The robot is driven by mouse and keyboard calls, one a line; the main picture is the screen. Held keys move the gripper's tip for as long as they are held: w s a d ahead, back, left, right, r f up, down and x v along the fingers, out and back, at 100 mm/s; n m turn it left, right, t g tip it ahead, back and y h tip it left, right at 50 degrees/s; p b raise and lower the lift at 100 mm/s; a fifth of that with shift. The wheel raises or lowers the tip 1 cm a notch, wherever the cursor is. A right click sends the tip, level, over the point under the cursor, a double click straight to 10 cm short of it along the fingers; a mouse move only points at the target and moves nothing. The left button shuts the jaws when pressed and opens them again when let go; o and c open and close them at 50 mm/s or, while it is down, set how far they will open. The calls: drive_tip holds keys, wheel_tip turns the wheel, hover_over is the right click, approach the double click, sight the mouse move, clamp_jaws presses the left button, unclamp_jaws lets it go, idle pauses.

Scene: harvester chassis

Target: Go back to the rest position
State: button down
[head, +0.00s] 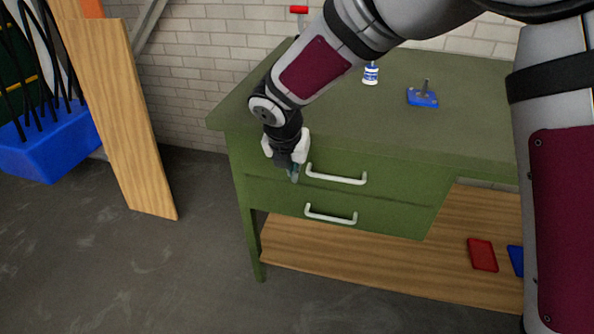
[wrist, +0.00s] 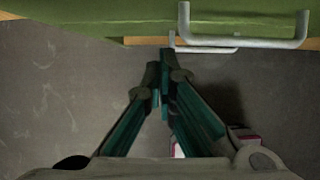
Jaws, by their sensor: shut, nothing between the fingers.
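My gripper (head: 294,174) is in front of the green workbench's drawers, just left of the upper drawer's white handle (head: 336,179). In the wrist view my gripper (wrist: 162,60) points down past the drawer fronts, with its teal fingers drawn together and nothing between them. The upper handle (wrist: 250,42) is close by at the upper right there, apart from the fingers as far as I can tell. Both drawers look closed in the head view. My arm reaches across from the upper right.
The green workbench (head: 330,105) carries a small white-and-blue bottle (head: 370,74) and a blue object (head: 423,97). The lower handle (head: 331,215) is below. A wooden shelf (head: 400,265) holds a red tray (head: 482,254). A plank (head: 125,120) and blue bin (head: 50,145) stand left. Floor in front is clear.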

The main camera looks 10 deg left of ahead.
drive_tip(key=p+v, duration=0.1)
drive_tip(key=v, duration=0.6)
drive_tip(key=s+d+r+m+h, duration=0.1)
drive_tip(key=s+d+r+m, duration=0.3)
drive_tip(key=d, duration=0.3)
drive_tip(key=s+d+r+m+g+h, duration=0.1)
drive_tip(key=s+d+r+m, duration=0.15)
drive_tip(key=d+m, duration=0.45)
drive_tip(key=s+d+r+m+h, duration=0.1)
drive_tip(key=s+d+r+m, duration=0.3)
drive_tip(key=d, duration=0.4)
drive_tip(key=s+d+m+g+y, duration=0.1)
drive_tip(key=s+d+m, duration=0.2)
drive_tip(key=s+m, duration=0.4)
drive_tip(key=s+d+m+y+p, duration=0.1)
drive_tip(key=s+d+m, duration=0.3)
drive_tip(key=s+m, duration=0.35)
drive_tip(key=s+d+m+g+y, duration=0.1)
drive_tip(key=s+d+m, duration=0.2)
drive_tip(key=s+m, duration=0.35)
wheel_tip(320, 180, up, 15)
drive_tip(key=t+p, duration=0.2)
drive_tip(key=p, duration=1.1)
drive_tip(key=shift+s+t, duration=0.25)
drive_tip(key=shift+t, duration=0.15)
